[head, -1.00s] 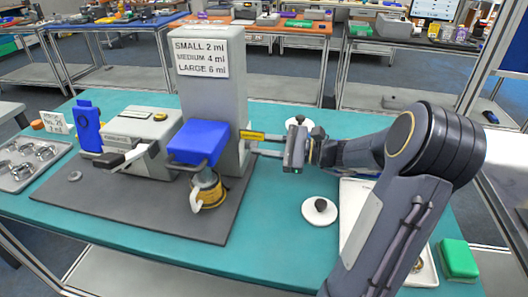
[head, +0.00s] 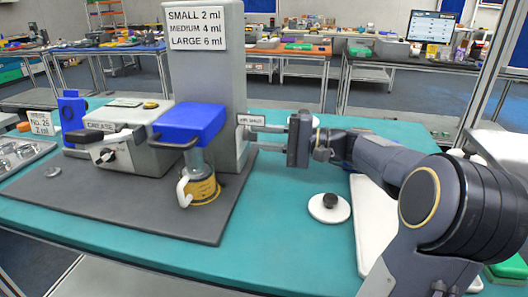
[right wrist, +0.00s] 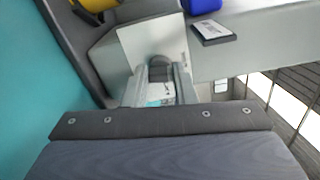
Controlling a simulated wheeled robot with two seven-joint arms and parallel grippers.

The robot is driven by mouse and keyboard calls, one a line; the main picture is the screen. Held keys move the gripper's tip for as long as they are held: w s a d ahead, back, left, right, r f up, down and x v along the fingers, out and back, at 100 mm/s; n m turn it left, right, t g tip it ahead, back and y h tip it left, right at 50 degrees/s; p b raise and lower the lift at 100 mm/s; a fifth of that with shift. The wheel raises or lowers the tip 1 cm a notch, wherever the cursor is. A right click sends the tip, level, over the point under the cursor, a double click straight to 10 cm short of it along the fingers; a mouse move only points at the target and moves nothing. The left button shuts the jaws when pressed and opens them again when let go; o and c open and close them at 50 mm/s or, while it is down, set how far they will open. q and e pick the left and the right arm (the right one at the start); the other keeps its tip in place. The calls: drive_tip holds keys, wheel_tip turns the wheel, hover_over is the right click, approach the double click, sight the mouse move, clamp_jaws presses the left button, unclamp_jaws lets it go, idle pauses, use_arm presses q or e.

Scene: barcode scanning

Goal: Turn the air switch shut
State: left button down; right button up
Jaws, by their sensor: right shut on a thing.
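The tall grey machine column (head: 212,85) stands at the back of the dark base. A small white label (head: 250,120) on its right side seems to read "AIR SHUT"; a label also shows in the right wrist view (right wrist: 213,32). My right gripper (head: 258,138) reaches in from the right, level, with its fingers at the column's side just below the label. In the right wrist view, its fingers (right wrist: 161,80) are closed around a small dark rounded knob (right wrist: 160,68), the air switch, on the grey side face. The switch is hidden in the head view. My left gripper is not in view.
A blue-topped unit (head: 190,124) with a yellow-banded jar (head: 201,190) stands left of the gripper. A white disc with a black knob (head: 329,208) lies on the green table (head: 270,245). A white tray (head: 372,215) lies beneath my right arm.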

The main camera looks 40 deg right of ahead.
drive_tip(key=shift+f+n+b, duration=0.15)
drive_tip(key=shift+n+b, duration=0.75)
drive_tip(key=shift+b, duration=0.2)
drive_tip(key=o, duration=1)
drive_tip(key=v, duration=0.8)
drive_tip(key=shift+a+p, duration=0.1)
drive_tip(key=shift+p, duration=0.25)
